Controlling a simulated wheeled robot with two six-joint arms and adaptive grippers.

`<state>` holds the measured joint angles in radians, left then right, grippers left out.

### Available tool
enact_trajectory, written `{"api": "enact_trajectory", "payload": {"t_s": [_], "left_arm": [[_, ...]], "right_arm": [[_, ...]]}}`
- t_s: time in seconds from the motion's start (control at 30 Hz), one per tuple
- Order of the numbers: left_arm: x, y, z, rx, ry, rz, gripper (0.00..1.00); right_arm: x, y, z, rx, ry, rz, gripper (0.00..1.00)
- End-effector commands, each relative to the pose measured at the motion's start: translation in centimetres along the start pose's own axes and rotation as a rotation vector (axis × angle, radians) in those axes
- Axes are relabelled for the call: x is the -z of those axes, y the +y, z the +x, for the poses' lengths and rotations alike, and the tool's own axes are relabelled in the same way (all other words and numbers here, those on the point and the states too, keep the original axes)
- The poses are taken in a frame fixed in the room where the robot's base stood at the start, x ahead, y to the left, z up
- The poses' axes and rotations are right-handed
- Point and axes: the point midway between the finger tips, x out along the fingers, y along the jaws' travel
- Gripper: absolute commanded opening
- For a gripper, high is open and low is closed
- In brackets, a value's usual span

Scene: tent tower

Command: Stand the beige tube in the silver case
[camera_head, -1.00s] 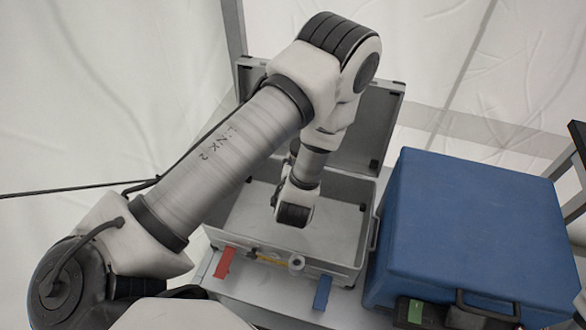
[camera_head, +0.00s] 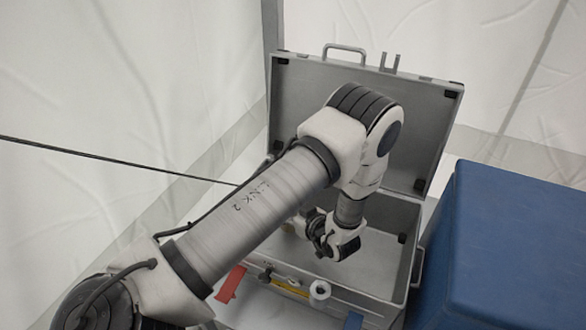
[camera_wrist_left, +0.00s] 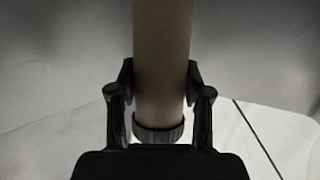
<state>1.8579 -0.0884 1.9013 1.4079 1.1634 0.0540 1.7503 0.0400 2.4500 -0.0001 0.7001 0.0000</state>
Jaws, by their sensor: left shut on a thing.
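The silver case (camera_head: 412,262) stands open, its lid (camera_head: 330,85) raised at the back. My left arm reaches over it from the left. My left gripper (camera_head: 317,233) is small and partly hidden behind my wrist, over the inside of the case. In the left wrist view my left gripper (camera_wrist_left: 160,78) is shut on the beige tube (camera_wrist_left: 162,40), one finger on each side. A dark ribbed cap (camera_wrist_left: 158,132) is on the tube's end nearest the palm. The tube's far end runs out of that view. My right gripper is not in view.
A large blue box (camera_head: 510,240) stands close to the case's right side. At the case's front are a red piece (camera_head: 230,284), a blue piece (camera_head: 354,321), a yellow strip (camera_head: 290,289) and a white round piece (camera_head: 319,291). White tent walls (camera_head: 120,70) rise behind.

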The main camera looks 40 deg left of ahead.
Motion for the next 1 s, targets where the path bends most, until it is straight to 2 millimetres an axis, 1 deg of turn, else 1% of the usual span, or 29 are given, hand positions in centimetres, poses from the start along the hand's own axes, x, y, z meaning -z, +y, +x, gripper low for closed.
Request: {"api": "enact_trajectory", "payload": {"t_s": [0.03, 0.13, 0.37, 0.5, 0.53, 0.57, 0.6, 0.9, 0.97, 1.0], "left_arm": [[-1.1, 0.0, 0.4, 0.001, 0.0, 0.002, 0.1], [-2.5, 0.0, 1.0, 0.0, 0.001, 0.0, 0.1], [-2.5, 0.0, 1.0, -0.001, 0.001, -0.001, 0.1], [-2.9, 0.0, 1.2, -0.001, 0.001, 0.0, 0.1], [-2.8, 0.0, 1.2, -0.001, 0.001, 0.0, 0.6], [-2.8, 0.0, 1.1, -0.001, 0.001, 0.0, 0.7], [-2.8, 0.0, 1.1, -0.001, 0.001, 0.0, 0.74], [-2.6, 0.0, 1.1, -0.001, 0.001, 0.0, 0.74], [-2.3, 0.0, 0.8, -0.002, 0.001, 0.0, 0.74], [-2.4, 0.1, 0.4, -0.004, 0.001, 0.001, 0.74]], "right_arm": [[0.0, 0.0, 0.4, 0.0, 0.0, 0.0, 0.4], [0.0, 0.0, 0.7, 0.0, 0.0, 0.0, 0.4], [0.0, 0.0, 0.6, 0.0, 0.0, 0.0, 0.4], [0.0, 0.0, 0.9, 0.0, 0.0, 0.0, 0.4], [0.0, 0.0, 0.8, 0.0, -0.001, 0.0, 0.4], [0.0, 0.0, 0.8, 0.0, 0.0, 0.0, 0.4], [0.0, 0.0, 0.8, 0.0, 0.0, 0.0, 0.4], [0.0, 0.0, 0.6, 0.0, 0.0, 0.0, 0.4], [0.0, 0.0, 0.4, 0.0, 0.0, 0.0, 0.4], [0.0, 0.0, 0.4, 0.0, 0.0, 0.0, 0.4]]}}
